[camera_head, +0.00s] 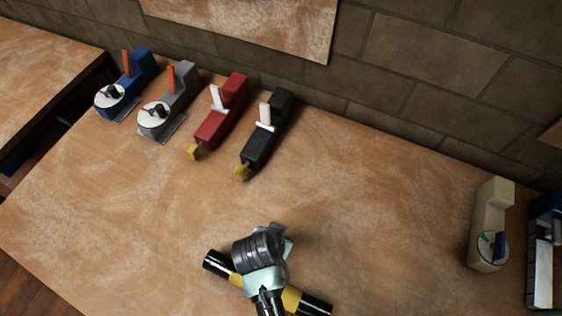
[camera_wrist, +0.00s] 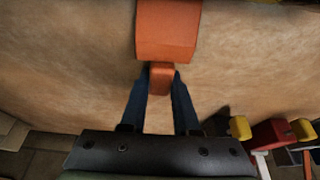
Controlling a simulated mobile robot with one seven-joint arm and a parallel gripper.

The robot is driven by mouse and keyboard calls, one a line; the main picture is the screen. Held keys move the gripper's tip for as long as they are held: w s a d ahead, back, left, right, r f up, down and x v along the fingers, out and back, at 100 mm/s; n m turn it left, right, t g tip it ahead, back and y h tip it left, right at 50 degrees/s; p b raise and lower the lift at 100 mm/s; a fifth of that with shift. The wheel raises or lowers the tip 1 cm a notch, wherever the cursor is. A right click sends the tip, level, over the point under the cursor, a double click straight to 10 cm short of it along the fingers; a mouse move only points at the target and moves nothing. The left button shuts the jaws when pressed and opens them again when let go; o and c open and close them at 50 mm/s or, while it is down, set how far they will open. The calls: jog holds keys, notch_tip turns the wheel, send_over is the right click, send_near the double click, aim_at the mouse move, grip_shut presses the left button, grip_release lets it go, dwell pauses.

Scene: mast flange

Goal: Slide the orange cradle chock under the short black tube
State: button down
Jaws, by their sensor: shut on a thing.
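The orange cradle chock (camera_wrist: 166,30) is at the top middle of the wrist view, a block with a narrow tab towards me. My gripper (camera_wrist: 161,78) is shut on that tab, one blue finger on each side. In the head view my arm hides the chock. A tube (camera_head: 314,306) with black ends and a yellow middle lies slantwise at the bottom of the head view, partly behind my arm. It is the only black tube I see. I cannot tell whether the chock touches it.
Two red and black tools (camera_head: 222,112) (camera_head: 267,132) and blue and grey devices (camera_head: 140,68) (camera_head: 182,84) stand along the brick wall. A beige device (camera_head: 487,222) stands at the right. The wooden tabletop (camera_head: 370,190) between is clear.

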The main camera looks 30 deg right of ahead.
jog(key=c, duration=0.6)
grip_release()
jog(key=shift+o, duration=0.2)
jog(key=v, duration=1.3)
